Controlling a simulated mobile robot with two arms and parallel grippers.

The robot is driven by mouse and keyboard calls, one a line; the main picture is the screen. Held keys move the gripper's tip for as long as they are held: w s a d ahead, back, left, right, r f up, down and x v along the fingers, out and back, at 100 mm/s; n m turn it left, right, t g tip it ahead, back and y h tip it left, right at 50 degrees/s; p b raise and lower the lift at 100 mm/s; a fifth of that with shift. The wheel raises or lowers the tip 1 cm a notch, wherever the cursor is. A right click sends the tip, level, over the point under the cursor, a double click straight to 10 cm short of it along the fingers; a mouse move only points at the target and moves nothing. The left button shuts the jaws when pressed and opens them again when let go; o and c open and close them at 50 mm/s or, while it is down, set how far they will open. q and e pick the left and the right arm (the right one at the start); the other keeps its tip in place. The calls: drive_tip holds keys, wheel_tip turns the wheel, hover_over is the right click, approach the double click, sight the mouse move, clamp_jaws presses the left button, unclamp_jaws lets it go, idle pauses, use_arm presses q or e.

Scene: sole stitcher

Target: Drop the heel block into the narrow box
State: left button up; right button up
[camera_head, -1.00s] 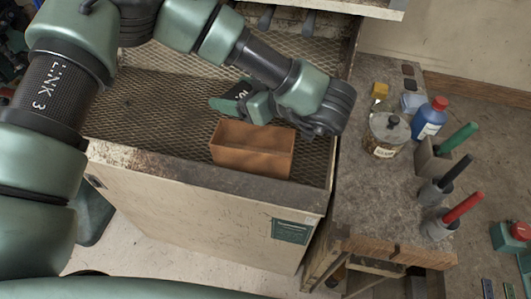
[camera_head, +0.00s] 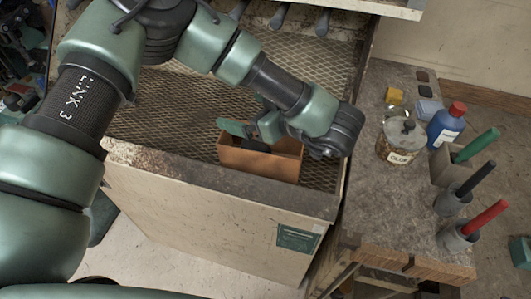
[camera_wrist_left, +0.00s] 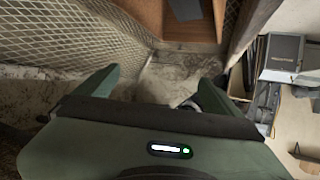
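The narrow box (camera_head: 258,163) is brown and open-topped and stands on the mesh top near its front edge. In the left wrist view its wall (camera_wrist_left: 145,12) shows at the top. A dark grey block, seemingly the heel block (camera_wrist_left: 185,9), is inside the box there, partly cut off by the frame edge. In the head view a dark shape (camera_head: 257,144) shows inside the box, partly hidden. My left gripper (camera_head: 249,117) is over the box. Its green fingers (camera_wrist_left: 158,80) are spread with nothing between them in the wrist view. My right gripper is not in view.
A bench (camera_head: 386,215) to the right bears a glue jar (camera_head: 400,142), a blue bottle (camera_head: 446,124) and several coloured-handled tools in holders. Dark machine parts (camera_head: 282,16) hang over the mesh behind. The mesh left of the box is clear.

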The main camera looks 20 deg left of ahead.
use_arm(q)
drive_tip(key=b+v, duration=0.1)
drive_tip(key=v, duration=0.6)
drive_tip(key=shift+d+r+b, duration=0.15)
drive_tip(key=shift+d+b, duration=0.15)
drive_tip(key=shift+b, duration=0.05)
drive_tip(key=shift+s, duration=0.15)
